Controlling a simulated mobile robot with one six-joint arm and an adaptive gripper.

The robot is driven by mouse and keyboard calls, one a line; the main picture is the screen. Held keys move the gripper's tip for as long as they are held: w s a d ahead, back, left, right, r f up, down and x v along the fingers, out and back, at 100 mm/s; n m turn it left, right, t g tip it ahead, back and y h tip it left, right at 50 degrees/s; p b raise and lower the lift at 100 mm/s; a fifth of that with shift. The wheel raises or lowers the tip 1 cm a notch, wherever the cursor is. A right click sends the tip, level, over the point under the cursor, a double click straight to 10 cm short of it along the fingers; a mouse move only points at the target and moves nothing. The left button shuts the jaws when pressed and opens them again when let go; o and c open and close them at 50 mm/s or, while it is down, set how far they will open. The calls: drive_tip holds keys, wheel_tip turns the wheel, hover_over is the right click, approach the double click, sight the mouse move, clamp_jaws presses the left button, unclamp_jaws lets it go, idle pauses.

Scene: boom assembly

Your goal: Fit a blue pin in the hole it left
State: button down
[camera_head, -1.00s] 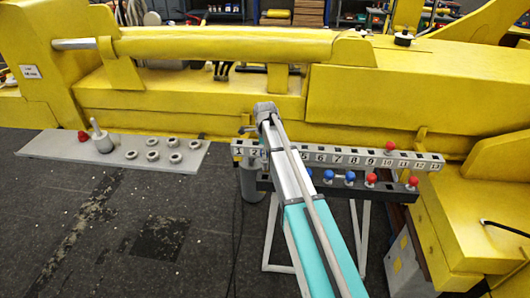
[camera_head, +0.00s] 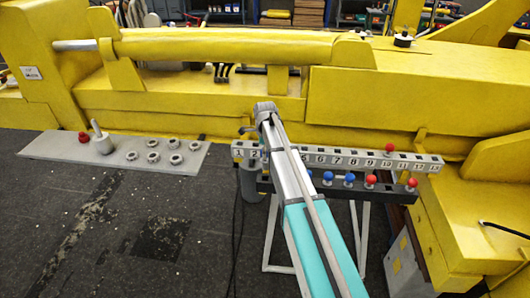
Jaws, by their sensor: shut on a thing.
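A numbered rail (camera_head: 447,160) runs along the front of the yellow boom, its holes marked with numbers. My arm crosses in front of it and hides the stretch just right of number 2. Blue pins (camera_head: 328,177) stand in the dark lower rail (camera_head: 392,188), with another blue pin (camera_head: 349,179) beside. Red pins (camera_head: 371,181) stand further right, and one red pin (camera_head: 387,150) sits in the upper rail near number 10. My gripper is hidden behind my own arm, so what it holds and its place over the holes cannot be seen.
A grey plate (camera_head: 50,149) at the left carries several grey rings (camera_head: 153,144), a grey post with a spike (camera_head: 102,143) and a red part (camera_head: 83,138). The yellow boom (camera_head: 200,90) blocks the back. White stand legs (camera_head: 271,232) are below the rails. Dark floor is open at lower left.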

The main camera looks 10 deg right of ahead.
drive_tip(key=shift+r+p, duration=3.7)
drive_tip(key=shift+r, duration=0.05)
